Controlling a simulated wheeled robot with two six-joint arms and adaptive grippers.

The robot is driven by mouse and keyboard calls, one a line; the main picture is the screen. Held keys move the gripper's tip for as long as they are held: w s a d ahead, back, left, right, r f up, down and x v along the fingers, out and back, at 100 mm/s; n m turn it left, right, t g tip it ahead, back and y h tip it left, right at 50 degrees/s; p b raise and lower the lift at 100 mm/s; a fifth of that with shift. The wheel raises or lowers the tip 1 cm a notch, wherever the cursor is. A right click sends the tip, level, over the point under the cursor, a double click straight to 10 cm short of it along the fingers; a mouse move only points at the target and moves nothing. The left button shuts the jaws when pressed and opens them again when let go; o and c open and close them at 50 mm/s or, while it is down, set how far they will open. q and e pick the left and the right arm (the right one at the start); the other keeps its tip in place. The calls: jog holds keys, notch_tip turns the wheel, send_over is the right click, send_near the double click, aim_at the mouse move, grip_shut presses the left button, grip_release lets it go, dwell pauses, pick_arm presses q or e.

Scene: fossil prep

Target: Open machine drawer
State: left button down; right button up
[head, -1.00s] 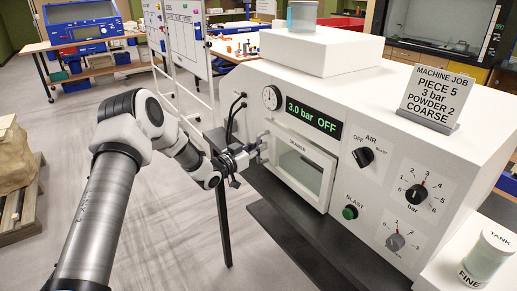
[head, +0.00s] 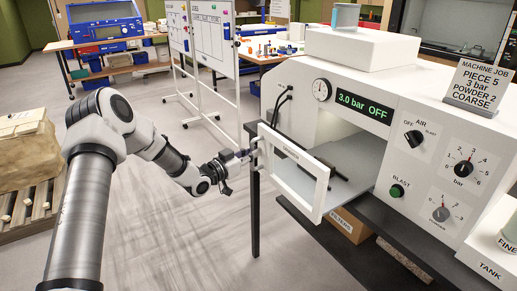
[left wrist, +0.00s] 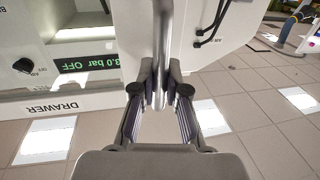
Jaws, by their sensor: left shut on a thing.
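The white machine (head: 375,150) stands at the right with a display reading 3.0 bar OFF. Its drawer front (head: 318,205), a white frame with a window, stands out from the machine body, with an open gap behind it. My left gripper (head: 243,157) is at the left edge of the drawer front. In the left wrist view, my left gripper (left wrist: 160,100) is shut on a metal bar handle (left wrist: 163,45) that runs between its fingers. The DRAWER label (left wrist: 52,107) shows at the left there. My right gripper is out of view.
Dials and a green blast button (head: 396,191) are on the machine's front. A job sign (head: 483,82) stands on top. The floor to the left of the drawer is clear.

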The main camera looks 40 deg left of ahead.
pick_arm(q)
jog(key=shift+s+a+f, duration=0.1)
jog(key=shift+s+a, duration=0.05)
jog(key=shift+s, duration=0.3)
jog(key=shift+s+a+f, duration=0.1)
jog(key=shift+s, duration=0.35)
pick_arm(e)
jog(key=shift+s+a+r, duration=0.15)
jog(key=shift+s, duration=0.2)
pick_arm(q)
jog(key=c, duration=1.2)
grip_release()
jog(key=shift+w, duration=0.2)
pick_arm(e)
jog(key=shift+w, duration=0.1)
pick_arm(q)
jog(key=s, duration=0.2)
jog(key=s+a, duration=0.1)
jog(key=s, duration=0.4)
jog(key=shift+s+a, duration=0.2)
jog(key=shift+a, duration=0.05)
